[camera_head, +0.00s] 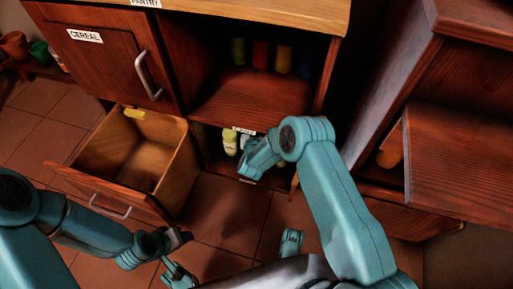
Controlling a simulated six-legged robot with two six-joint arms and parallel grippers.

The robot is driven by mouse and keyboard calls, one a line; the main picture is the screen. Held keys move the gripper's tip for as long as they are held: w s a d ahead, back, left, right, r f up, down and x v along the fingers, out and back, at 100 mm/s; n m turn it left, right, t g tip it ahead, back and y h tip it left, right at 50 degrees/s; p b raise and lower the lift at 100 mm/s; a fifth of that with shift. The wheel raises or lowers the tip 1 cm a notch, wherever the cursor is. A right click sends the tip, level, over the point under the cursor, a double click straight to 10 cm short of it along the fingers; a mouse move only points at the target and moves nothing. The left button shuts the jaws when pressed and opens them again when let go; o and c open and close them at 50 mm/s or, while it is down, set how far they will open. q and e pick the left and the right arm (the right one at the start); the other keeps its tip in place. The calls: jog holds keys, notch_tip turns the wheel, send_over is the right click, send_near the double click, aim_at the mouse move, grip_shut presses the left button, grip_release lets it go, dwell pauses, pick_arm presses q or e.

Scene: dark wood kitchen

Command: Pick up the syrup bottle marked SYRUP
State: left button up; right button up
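No label reading SYRUP can be made out. A pale yellow-green bottle (230,141) and a whitish item (245,138) beside it stand in the low shelf opening under the middle shelf. Which of them, if either, is the syrup bottle, I cannot tell. My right gripper (256,162) is at the front of that low opening, just right of and below the bottle. My own arm hides its fingertips and part of the shelf. My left gripper (178,257) is low over the floor, in front of the open drawer, with its fingers apart and nothing seen between them.
An open wooden drawer (107,183) juts out at the left, with a yellow tag on its back edge. A closed CEREAL door (105,65) is above it. Several dark jars (260,54) stand on the middle shelf. A red-brown cabinet (460,140) bounds the right.

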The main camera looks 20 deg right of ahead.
grip_shut()
jog(key=shift+r, duration=0.1)
jog(key=shift+r, duration=0.1)
